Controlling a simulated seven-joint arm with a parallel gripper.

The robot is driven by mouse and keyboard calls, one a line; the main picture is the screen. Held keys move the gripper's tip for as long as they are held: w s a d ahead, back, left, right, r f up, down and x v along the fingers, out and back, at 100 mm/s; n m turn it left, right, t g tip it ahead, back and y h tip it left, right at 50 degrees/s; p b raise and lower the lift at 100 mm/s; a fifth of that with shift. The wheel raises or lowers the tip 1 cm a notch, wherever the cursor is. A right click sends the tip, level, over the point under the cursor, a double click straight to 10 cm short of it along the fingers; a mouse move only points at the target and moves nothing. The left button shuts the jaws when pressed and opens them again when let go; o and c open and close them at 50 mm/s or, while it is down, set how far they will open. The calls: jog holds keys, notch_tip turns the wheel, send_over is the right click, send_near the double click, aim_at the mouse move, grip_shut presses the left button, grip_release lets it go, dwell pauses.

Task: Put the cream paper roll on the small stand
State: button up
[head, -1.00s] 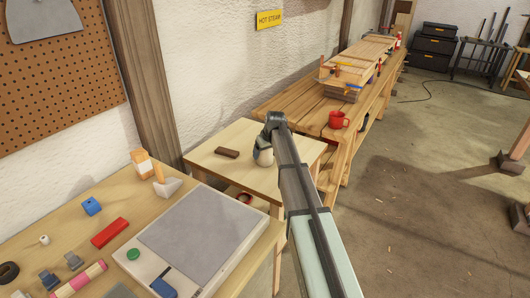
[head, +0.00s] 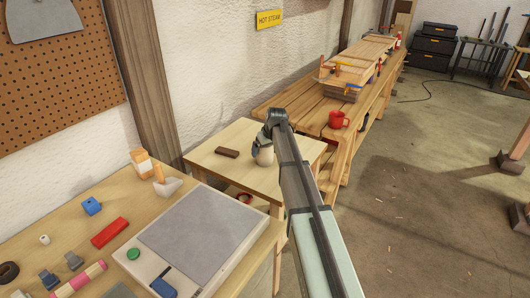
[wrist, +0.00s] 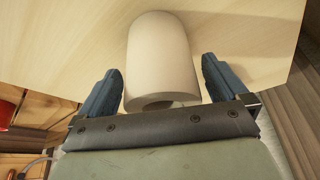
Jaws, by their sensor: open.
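My gripper (wrist: 161,66) is open, with one blue-grey finger on each side of the roll and a narrow gap beside each. In the head view my gripper (head: 258,146) is at the roll and my arm hides part of the stand's right side.
A dark brown block (head: 227,152) lies on the stand, left of the roll. A long workbench with a red mug (head: 338,119) is behind to the right. The near table (head: 60,210) holds a grey board (head: 200,225) and several small items. A red ring-shaped thing shows below the stand top.

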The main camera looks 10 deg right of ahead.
jog(key=v, duration=1)
